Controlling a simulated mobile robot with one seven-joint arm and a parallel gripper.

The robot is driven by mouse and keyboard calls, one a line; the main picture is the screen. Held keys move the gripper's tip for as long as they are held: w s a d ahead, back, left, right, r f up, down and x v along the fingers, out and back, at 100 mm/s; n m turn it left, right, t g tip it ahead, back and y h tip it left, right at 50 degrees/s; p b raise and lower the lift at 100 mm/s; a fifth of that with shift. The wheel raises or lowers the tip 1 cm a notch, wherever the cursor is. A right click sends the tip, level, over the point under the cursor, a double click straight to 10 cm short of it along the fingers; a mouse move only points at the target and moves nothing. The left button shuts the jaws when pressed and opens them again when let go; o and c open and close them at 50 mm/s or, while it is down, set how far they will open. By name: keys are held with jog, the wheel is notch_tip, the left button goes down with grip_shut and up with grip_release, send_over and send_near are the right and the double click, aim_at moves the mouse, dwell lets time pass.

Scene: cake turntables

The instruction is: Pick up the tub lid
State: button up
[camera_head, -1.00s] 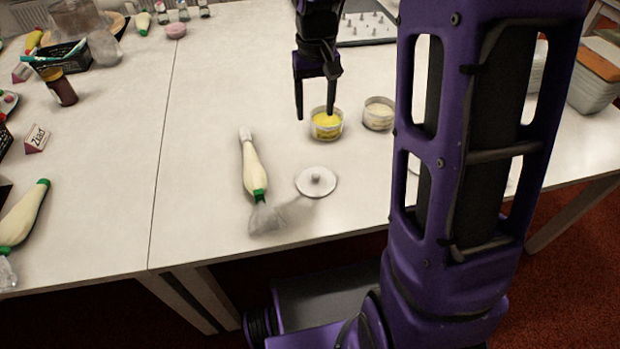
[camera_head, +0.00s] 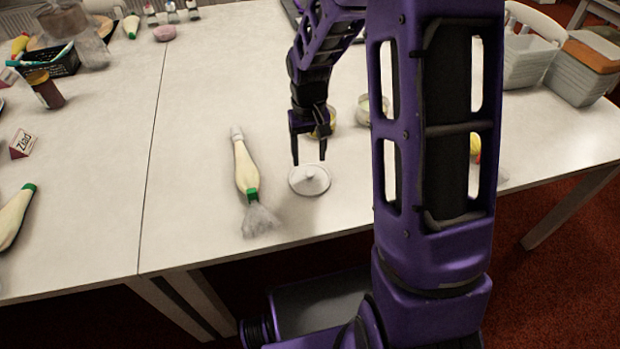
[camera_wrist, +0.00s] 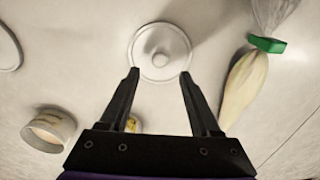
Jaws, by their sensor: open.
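The tub lid (camera_head: 309,181) is a flat white disc with a small knob in its middle, lying on the table near the front edge. It also shows in the wrist view (camera_wrist: 174,62), just beyond my fingertips. My gripper (camera_head: 309,162) is open and empty, pointing down at the lid's far side. In the wrist view my gripper (camera_wrist: 160,76) has its two fingers apart, with the lid's near edge between their tips and the knob ahead of them. I cannot tell the exact height of the fingertips above the table.
A piping bag (camera_head: 246,172) with a green collar lies just left of the lid. A tub with yellow contents (camera_head: 331,118) and a pale tub (camera_head: 366,108) stand behind my gripper, partly hidden.

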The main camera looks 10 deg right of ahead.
aim_at(310, 172)
jog(key=f, duration=0.4)
jog(key=shift+s+f+b, duration=0.2)
jog(key=shift+s+b, duration=0.1)
jog(key=shift+b, duration=0.1)
jog(key=shift+c, duration=0.3)
grip_shut()
